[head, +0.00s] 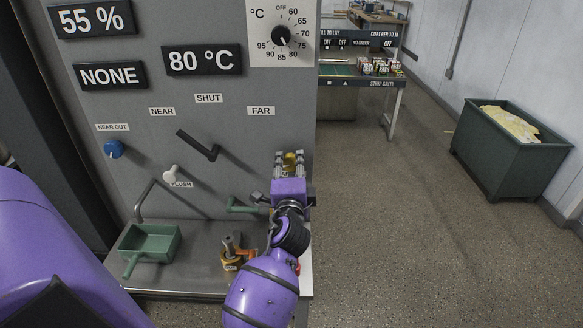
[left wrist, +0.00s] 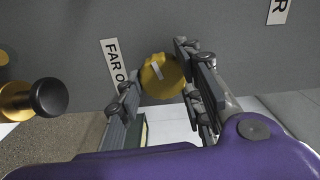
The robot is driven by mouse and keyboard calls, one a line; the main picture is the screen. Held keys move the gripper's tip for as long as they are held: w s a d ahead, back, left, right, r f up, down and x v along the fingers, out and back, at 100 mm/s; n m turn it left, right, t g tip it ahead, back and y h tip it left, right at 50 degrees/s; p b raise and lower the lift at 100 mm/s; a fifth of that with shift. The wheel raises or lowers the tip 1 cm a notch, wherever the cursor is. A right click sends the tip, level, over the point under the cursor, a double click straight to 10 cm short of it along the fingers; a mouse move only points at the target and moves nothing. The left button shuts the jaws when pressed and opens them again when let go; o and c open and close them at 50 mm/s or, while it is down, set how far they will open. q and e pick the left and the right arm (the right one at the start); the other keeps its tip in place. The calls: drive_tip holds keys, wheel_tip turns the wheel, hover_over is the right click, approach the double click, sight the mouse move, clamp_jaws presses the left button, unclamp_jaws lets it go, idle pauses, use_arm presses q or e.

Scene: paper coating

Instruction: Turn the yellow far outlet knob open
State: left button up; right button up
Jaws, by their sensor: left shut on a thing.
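The yellow far outlet knob (head: 290,158) is on the grey panel below the FAR label, mostly hidden by my left gripper (head: 290,166) in the head view. In the left wrist view the round yellow knob (left wrist: 161,77) shows face on, with a pale pointer mark tilted on it. A partly covered label starting "FAR O" (left wrist: 113,61) is left of it. My left gripper's fingers (left wrist: 160,88) lie on both sides of the knob and are shut on it. My right gripper is not in view.
A blue near outlet knob (head: 113,148), a black lever (head: 199,145) and a white flush knob (head: 172,171) stick out from the panel. Below, a green pan (head: 150,242) and a brass-coloured fitting (head: 231,258) stand on the metal shelf. The floor at right is clear before a green bin (head: 508,150).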

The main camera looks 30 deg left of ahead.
use_arm(q)
drive_tip(key=n, duration=0.2)
drive_tip(key=f+n, duration=0.1)
drive_tip(key=n, duration=0.1)
drive_tip(key=shift+d+n, duration=0.1)
drive_tip(key=shift+n, duration=0.2)
drive_tip(key=shift+d+n+b, duration=0.1)
drive_tip(key=shift+n+b, duration=0.2)
drive_tip(key=shift+n, duration=1.6)
drive_tip(key=o, duration=1.1)
drive_tip(key=shift+w, duration=0.15)
drive_tip(key=shift+r, duration=0.35)
wheel_tip(320, 180, up, 10)
drive_tip(key=shift+r, duration=0.1)
